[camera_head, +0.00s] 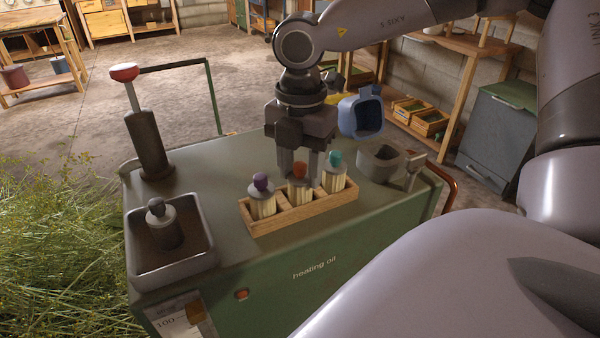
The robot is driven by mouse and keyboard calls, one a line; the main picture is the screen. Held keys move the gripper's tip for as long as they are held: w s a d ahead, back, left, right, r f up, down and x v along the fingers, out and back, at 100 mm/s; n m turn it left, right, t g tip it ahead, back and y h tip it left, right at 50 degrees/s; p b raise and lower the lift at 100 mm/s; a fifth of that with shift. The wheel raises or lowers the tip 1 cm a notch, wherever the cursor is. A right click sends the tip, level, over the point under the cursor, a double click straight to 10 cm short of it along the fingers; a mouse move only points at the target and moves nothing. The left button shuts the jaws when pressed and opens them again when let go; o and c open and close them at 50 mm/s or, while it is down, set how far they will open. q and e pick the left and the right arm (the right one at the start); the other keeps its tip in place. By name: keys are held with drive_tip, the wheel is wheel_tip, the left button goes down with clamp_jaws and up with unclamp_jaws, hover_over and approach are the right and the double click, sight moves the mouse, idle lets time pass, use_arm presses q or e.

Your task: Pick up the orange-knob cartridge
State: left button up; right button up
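The orange-knob cartridge (299,188) stands upright in the middle slot of a wooden rack (278,223) on the green machine's top. It has a pale ribbed body and a red-orange knob. My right gripper (300,168) points down over it, its two fingers spaced apart with the knob showing between or just in front of them. I cannot tell whether the fingers touch the knob. My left gripper is not in view.
A purple-knob cartridge (262,198) and a teal-knob cartridge (335,174) flank it closely in the rack. A blue cup-shaped part (360,117) and a grey open holder (379,163) are to the right. A metal tray (198,262) and red-topped lever (147,143) stand left.

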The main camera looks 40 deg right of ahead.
wheel_tip(320, 180, up, 9)
drive_tip(key=shift+f, duration=0.1)
drive_tip(key=s+d+r+m+p, duration=0.1)
drive_tip(key=s+d+r+p, duration=0.15)
drive_tip(key=d, duration=0.65)
drive_tip(key=s+d+r+m+p, duration=0.15)
drive_tip(key=s+d, duration=0.25)
drive_tip(key=d, duration=0.6)
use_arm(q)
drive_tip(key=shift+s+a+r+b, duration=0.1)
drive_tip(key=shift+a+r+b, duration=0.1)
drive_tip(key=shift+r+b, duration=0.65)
use_arm(e)
wheel_tip(320, 180, down, 8)
drive_tip(key=w+n, duration=0.2)
drive_tip(key=shift+w, duration=0.25)
